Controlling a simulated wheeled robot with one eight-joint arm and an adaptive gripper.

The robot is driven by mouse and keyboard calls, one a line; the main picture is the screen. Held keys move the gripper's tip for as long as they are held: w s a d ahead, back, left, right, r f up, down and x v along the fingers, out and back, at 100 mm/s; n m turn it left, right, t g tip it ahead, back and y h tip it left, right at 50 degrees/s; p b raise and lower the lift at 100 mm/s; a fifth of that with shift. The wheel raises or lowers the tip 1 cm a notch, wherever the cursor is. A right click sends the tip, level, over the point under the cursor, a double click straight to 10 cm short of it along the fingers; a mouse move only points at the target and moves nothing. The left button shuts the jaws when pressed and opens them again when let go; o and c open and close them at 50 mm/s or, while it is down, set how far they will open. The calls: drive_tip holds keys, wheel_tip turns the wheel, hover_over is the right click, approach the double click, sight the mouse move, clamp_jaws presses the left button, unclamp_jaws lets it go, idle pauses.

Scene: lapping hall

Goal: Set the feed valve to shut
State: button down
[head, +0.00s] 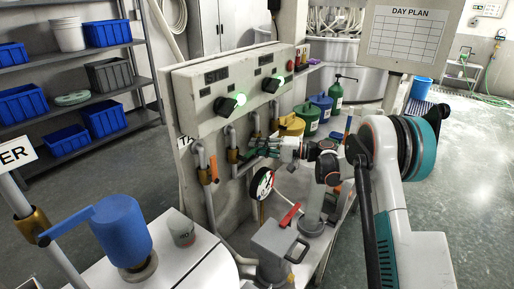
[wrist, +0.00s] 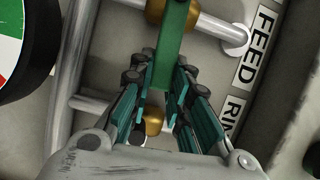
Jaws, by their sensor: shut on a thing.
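In the wrist view, the green lever (wrist: 176,45) of a valve with a brass body (wrist: 157,10) runs down from the top between my fingers. The valve is on a metal pipe near the FEED label (wrist: 262,42); the lever lies across that pipe. My gripper (wrist: 170,95) is shut on the lever's lower part, a finger on each side.
A second brass fitting (wrist: 153,122) shows between my fingers, near a partly covered RIN label (wrist: 230,113). A round gauge (head: 262,183) is close below my gripper. An orange lever (head: 214,168) is to its left. A grey can (head: 275,243) stands in front. Coloured pots (head: 291,126) stand behind.

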drive_tip(key=shift+f+m, duration=0.3)
drive_tip(key=shift+m, duration=0.1)
drive_tip(key=c, duration=1.5)
unclamp_jaws()
drive_tip(key=shift+d, duration=0.1)
drive_tip(key=v, duration=1.1)
drive_tip(key=shift+s+d+f, duration=0.15)
drive_tip(key=shift+d+f, duration=0.05)
drive_tip(key=shift+d, duration=0.2)
